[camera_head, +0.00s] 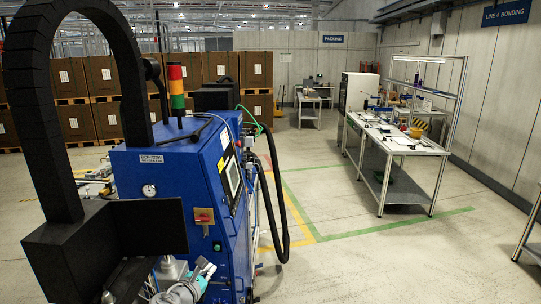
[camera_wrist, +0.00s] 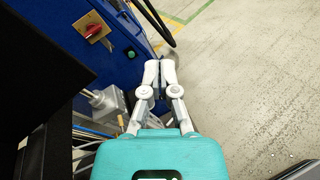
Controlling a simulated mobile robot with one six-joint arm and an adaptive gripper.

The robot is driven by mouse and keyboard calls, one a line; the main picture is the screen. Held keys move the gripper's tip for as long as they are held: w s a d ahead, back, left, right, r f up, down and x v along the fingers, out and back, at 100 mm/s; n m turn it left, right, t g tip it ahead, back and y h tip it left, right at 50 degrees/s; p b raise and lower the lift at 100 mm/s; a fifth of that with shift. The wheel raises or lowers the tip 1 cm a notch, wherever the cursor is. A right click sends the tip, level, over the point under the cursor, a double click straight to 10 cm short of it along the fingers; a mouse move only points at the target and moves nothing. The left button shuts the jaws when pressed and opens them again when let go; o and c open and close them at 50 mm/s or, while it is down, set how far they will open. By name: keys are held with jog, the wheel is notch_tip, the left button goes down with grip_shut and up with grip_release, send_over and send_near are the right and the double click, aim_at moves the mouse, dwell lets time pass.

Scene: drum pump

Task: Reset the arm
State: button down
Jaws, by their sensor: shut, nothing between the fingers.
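My gripper (camera_wrist: 160,72) is in the middle of the wrist view, with its two grey fingers shut and nothing between them. Its teal body fills the bottom of that view. In the head view my gripper (camera_head: 207,268) shows small at the lower left, in front of the blue drum pump machine (camera_head: 182,190). The machine also fills the upper left of the wrist view (camera_wrist: 70,20). The fingers are beside the machine's side, over the floor, and appear apart from it. Most of my arm is hidden behind dark parts in the head view.
A red rotary switch (camera_wrist: 93,27) sits on the machine near my gripper. A black hose (camera_head: 275,190) hangs at the machine's right. A workbench (camera_head: 400,145) with small items stands at the right. Stacked brown boxes (camera_head: 65,80) stand behind. The floor (camera_head: 340,265) at front right is clear.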

jog(key=d+f+m+g+b, duration=0.1)
jog(key=d+f+m+g, duration=0.3)
jog(key=d, duration=0.3)
jog(key=d+f+m+g+h+b, duration=0.1)
jog(key=d+f+m+g, duration=0.1)
jog(key=d+f+m, duration=0.4)
jog(key=d+f+m+g+b, duration=0.1)
jog(key=d+f+m+g, duration=0.25)
jog(key=d, duration=0.55)
jog(key=s+d+f+m+g+y+b, duration=0.2)
jog(key=s+d+f+m+y, duration=0.1)
jog(key=d+m, duration=0.3)
jog(key=s+d+f+m+g+y+b, duration=0.2)
jog(key=s+d+f+m+g+y, duration=0.1)
jog(key=m, duration=0.6)
jog(key=s+d+f, duration=0.1)
jog(key=d+f, duration=0.1)
jog(key=d, duration=0.1)
jog(key=shift+d+f, duration=0.2)
jog(key=shift+d, duration=0.05)
jog(key=shift+d, duration=0.1)
